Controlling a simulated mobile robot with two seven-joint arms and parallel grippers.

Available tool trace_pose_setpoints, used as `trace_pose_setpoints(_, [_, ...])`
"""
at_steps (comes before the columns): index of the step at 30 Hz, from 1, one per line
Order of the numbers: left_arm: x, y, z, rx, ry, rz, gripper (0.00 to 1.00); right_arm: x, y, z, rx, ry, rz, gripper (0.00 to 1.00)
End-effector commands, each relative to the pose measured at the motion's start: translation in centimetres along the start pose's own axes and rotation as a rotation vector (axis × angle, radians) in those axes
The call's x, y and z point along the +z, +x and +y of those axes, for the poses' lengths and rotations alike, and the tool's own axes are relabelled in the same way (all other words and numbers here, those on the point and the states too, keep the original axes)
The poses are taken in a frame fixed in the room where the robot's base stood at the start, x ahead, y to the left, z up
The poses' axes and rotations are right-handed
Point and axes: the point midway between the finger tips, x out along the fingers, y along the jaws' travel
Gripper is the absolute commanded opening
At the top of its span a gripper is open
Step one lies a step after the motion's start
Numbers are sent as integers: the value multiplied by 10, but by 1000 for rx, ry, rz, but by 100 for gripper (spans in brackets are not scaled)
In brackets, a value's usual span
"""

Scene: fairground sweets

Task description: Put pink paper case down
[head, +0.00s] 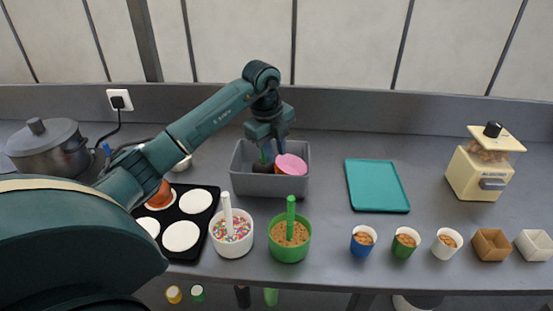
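The pink paper case (291,165) is in the right part of a grey bin (238,182) at the back middle of the counter, in the head view. My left gripper (267,152) points down over the bin, at the upper left of the case. Its fingertips are small and partly hidden, so I cannot tell whether they are open or touch the case. Dark and green items lie in the bin below the gripper. My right gripper is not in view.
A muffin tray (205,215), a sprinkle tub (232,240) and a green crumb tub (290,247) stand in front of the bin. A teal tray (377,186) lies empty to the right. Several small cups and a cream grinder (480,172) stand farther right.

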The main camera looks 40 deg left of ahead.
Motion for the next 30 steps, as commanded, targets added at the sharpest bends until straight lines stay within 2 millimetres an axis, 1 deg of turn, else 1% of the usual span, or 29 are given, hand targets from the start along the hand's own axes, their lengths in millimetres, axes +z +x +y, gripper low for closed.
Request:
trace_pose_setpoints(1, [1,-13,-1,-6,0,-3,23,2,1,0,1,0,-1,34])
trace_pose_setpoints(6, [1,-51,-1,-5,0,-2,23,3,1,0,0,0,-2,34])
trace_pose_setpoints(9, [0,-69,-1,-4,-1,-1,23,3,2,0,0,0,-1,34])
trace_pose_setpoints(12, [0,-81,-1,-2,-1,-1,23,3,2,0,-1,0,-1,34])
trace_pose_setpoints(15, [0,-88,0,0,0,0,23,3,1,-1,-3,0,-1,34])
trace_pose_setpoints(18, [0,-91,0,1,0,1,23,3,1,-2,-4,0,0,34])
trace_pose_setpoints(30, [0,-91,0,1,-1,0,23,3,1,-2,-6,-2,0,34])
